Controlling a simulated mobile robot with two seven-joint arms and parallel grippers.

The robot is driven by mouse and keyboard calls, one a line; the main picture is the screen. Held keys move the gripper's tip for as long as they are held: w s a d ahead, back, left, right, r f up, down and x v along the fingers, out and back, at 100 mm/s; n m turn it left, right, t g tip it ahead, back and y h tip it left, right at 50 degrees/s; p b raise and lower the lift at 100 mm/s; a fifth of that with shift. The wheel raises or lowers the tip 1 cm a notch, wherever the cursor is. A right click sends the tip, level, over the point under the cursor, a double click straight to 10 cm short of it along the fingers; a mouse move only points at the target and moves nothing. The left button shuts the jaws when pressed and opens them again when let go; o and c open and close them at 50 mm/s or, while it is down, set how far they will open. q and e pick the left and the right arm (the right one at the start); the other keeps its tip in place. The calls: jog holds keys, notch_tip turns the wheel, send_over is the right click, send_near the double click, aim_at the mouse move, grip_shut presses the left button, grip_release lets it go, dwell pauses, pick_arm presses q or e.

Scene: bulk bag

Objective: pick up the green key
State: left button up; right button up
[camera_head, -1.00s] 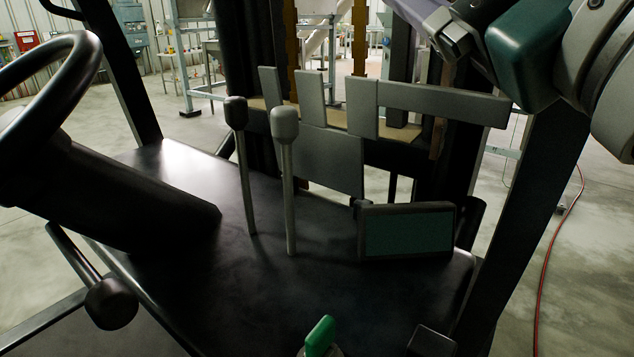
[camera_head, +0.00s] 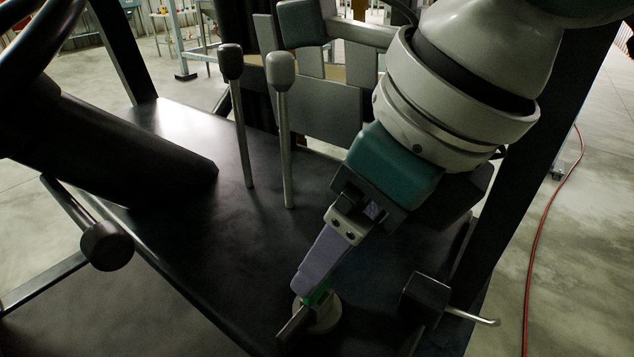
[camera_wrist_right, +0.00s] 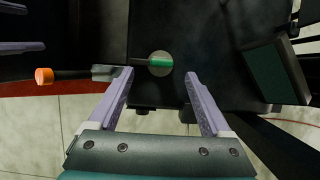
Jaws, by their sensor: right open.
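The green key (camera_wrist_right: 160,63) stands in a round, pale metal base (camera_head: 322,320) on the black console. In the head view only a bit of its green shows beside my finger. My right gripper (camera_wrist_right: 160,76) is open, pointing down at the console. In the wrist view its lavender fingertips lie on either side of the key's line, with the key just beyond them and not held. In the head view a finger covers most of the key. At the wrist view's left edge, two parted lavender bars look like my left gripper's fingers (camera_wrist_right: 30,28), empty.
A bar with an orange end (camera_wrist_right: 44,76) reaches close to the key's base. A screen (camera_wrist_right: 270,75) stands near the right gripper. Two levers (camera_head: 285,130) rise from the console (camera_head: 180,190). A small black box (camera_head: 425,292) sits right of the key.

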aim_at(317, 291)
jog(key=shift+p+x, duration=0.4)
jog(key=shift+x, duration=3.05)
jog(key=shift+w+d, duration=0.1)
jog(key=shift+w, duration=0.05)
grip_shut()
